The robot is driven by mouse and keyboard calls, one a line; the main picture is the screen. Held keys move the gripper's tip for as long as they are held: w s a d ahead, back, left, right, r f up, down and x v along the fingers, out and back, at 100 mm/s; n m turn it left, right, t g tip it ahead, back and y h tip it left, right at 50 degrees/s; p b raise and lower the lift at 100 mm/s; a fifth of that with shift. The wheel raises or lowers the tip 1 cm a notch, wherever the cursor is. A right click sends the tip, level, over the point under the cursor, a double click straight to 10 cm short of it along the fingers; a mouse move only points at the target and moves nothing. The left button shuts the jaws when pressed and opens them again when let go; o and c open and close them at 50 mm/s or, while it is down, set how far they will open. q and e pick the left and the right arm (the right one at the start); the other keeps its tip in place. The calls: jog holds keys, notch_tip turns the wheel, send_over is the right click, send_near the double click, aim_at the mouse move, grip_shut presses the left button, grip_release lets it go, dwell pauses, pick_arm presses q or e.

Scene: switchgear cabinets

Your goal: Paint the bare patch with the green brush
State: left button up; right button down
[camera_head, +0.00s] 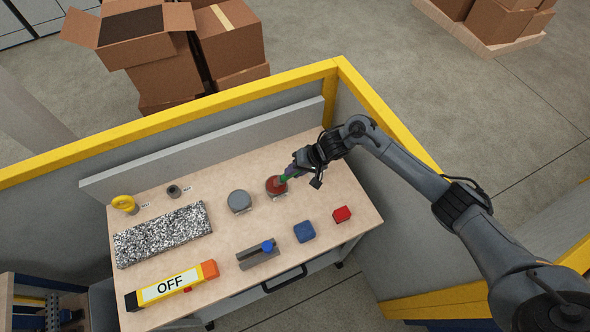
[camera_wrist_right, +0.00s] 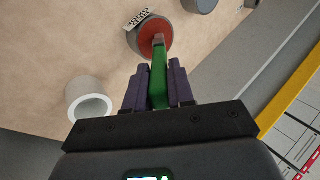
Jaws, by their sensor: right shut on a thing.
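My right gripper (camera_head: 292,172) is shut on the green brush (camera_head: 288,178), over the back right of the table. In the right wrist view the brush (camera_wrist_right: 158,80) sits upright in the picture between the purple fingers (camera_wrist_right: 158,88). Its reddish tip overlaps a round pot with a red top (camera_wrist_right: 150,45); I cannot tell whether it touches. The pot (camera_head: 275,186) also shows below the gripper in the head view. I cannot make out a bare patch for sure. A speckled black-and-white panel (camera_head: 162,236) lies at the left. My left gripper is out of view.
A grey round pot (camera_head: 239,201), blue block (camera_head: 304,231), red block (camera_head: 341,214), grey fixture with blue knob (camera_head: 258,256), OFF bar (camera_head: 172,286), yellow ring (camera_head: 123,203) and dark ring (camera_head: 173,191) occupy the table. A pale hollow cylinder (camera_wrist_right: 90,104) is near my gripper. Yellow-topped walls (camera_head: 200,115) enclose the table.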

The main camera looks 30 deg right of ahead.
jog(key=shift+f, duration=0.1)
dwell(0.7)
jog(key=shift+f+p, duration=0.1)
jog(key=shift+p, duration=0.4)
dwell(0.4)
dwell(0.5)
notch_tip(320, 180, up, 4)
jog(key=p, duration=0.5)
notch_tip(320, 180, up, 3)
jog(key=p, duration=0.3)
jog(key=shift+f, duration=0.1)
jog(key=shift+r+p, duration=0.2)
jog(key=shift+p, duration=0.4)
